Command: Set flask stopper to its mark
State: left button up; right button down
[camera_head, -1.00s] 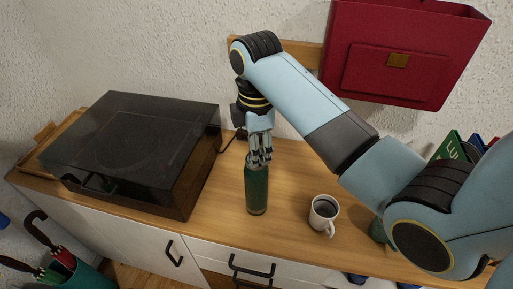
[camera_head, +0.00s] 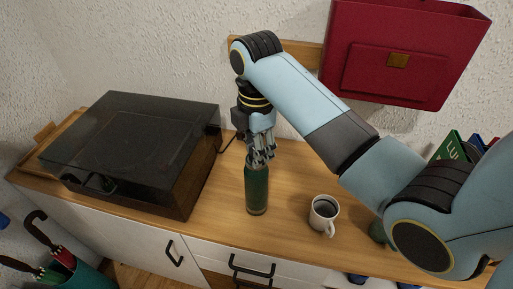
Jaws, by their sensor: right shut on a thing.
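A dark green flask (camera_head: 257,190) stands upright on the wooden cabinet top, near the middle of the view. My right gripper (camera_head: 261,158) points down from above, with its fingers at the flask's top, shut on the stopper. The stopper is hidden between the fingers, and I cannot make out its mark. My left gripper is not in view.
A white mug (camera_head: 323,214) with dark contents stands to the right of the flask. A record player with a dark lid (camera_head: 128,135) fills the left of the cabinet top (camera_head: 218,212). A red wall pocket (camera_head: 398,62) hangs behind my right arm.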

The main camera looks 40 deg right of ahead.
jog(key=c, duration=1)
grip_release()
jog(key=shift+o, duration=0.2)
jog(key=shift+r, duration=0.1)
notch_tip(320, 180, up, 7)
jog(key=shift+r, duration=0.1)
